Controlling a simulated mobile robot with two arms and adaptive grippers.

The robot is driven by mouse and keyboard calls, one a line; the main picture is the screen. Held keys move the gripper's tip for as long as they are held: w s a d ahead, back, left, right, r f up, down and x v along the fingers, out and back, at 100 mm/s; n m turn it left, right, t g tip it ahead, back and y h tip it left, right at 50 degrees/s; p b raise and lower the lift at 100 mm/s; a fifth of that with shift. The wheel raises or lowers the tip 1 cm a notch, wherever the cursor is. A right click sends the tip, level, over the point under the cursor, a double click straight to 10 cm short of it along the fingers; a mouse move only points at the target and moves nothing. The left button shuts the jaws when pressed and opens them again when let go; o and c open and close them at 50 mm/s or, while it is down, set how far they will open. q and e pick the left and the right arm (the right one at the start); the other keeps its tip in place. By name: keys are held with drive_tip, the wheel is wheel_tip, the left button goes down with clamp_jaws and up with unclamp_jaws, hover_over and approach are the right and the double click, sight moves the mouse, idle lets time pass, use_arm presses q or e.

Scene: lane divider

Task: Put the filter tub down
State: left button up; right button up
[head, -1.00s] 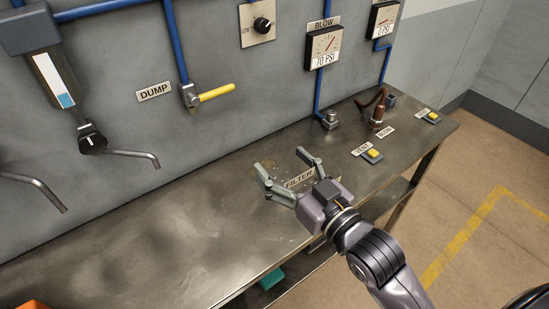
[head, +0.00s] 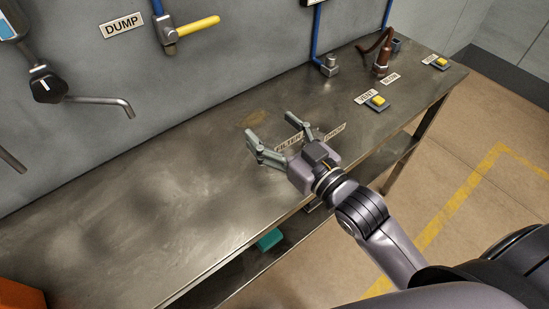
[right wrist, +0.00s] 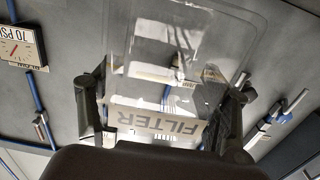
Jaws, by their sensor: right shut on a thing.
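The filter tub (right wrist: 165,45) is a clear, see-through container with a white FILTER label. In the right wrist view it lies between the two fingers of my right gripper (right wrist: 165,88), which is shut on it. In the head view my right gripper (head: 270,127) is over the bench (head: 150,205), fingers pointing toward the wall. The tub's clear walls hardly show there. I cannot tell whether its base touches the bench. My left gripper is not in view.
A yellow vent button (head: 377,101) and a brown nozzle (head: 381,61) stand on the bench to the right. A yellow-handled dump valve (head: 190,28) and a bent spout (head: 100,102) are on the wall. The bench left of the gripper is clear.

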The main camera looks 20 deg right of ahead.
drive_tip(key=shift+f, duration=3.1)
drive_tip(key=shift+f+b, duration=0.2)
drive_tip(key=shift+b, duration=0.1)
drive_tip(key=o, duration=1.2)
